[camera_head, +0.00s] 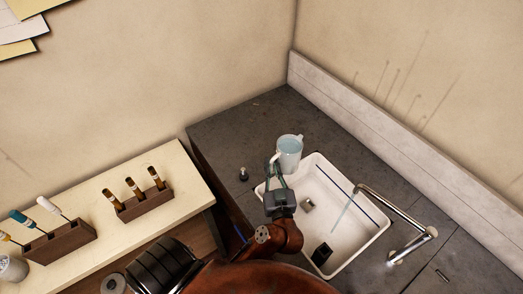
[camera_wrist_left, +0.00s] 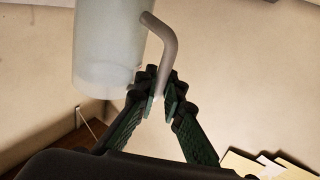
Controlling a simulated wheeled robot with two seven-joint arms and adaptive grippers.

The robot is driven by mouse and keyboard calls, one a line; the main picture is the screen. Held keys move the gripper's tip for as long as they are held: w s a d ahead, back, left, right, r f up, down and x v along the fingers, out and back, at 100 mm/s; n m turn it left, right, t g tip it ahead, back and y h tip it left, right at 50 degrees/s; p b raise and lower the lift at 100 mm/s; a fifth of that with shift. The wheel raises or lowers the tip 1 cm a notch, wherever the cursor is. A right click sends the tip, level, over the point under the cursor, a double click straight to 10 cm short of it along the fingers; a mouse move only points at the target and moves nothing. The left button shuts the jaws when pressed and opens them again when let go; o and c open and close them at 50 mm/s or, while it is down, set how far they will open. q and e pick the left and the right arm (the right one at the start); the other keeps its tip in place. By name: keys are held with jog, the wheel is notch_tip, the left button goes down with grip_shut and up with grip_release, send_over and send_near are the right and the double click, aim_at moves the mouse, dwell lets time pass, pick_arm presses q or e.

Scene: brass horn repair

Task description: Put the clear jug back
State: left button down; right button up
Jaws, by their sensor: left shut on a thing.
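The clear jug (camera_head: 290,150) is a pale, bluish translucent vessel at the back left corner of the sink. My left gripper (camera_head: 275,167) is shut on its handle. In the left wrist view the jug (camera_wrist_left: 105,45) is upper left, and the fingers (camera_wrist_left: 163,103) close on the lower end of its grey handle. The jug looks upright. I cannot tell whether its base touches the counter or is held above it. My right gripper is not in view.
A white sink (camera_head: 368,238) with a chrome faucet (camera_head: 400,212) is set in the dark counter (camera_head: 235,125). A small dark object (camera_head: 243,174) stands left of the jug. A pale bench (camera_head: 185,193) holds wooden tool racks (camera_head: 146,203). The counter behind the jug is clear.

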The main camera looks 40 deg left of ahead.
pick_arm(q)
jog(key=s+a+r+n+g+y, duration=0.2)
jog(key=s+a+n+g+y, duration=0.15)
jog(key=a, duration=0.55)
jog(key=shift+g+h, duration=0.35)
jog(key=shift+g, duration=0.1)
jog(key=w+a+f+b, duration=0.2)
jog(key=w+f, duration=0.1)
jog(key=f, duration=0.1)
jog(key=w+a+f+b, duration=0.2)
jog(key=w+a+f, duration=0.1)
jog(key=w+f, duration=0.1)
jog(key=w+a+f+b, duration=0.2)
jog(key=w+f, duration=0.2)
jog(key=f, duration=0.1)
jog(key=shift+w+a+f, duration=0.2)
jog(key=shift+a+f, duration=0.05)
jog(key=shift+a, duration=0.1)
jog(key=shift+r, duration=0.1)
jog(key=c, duration=2)
grip_release()
jog(key=shift+f, duration=0.2)
jog(key=shift+c, duration=0.2)
jog(key=shift+d, duration=0.1)
jog(key=v, duration=0.7)
jog(key=shift+s+d+r+p, duration=0.1)
jog(key=shift+s+d+p, duration=0.1)
jog(key=shift+p, duration=0.15)
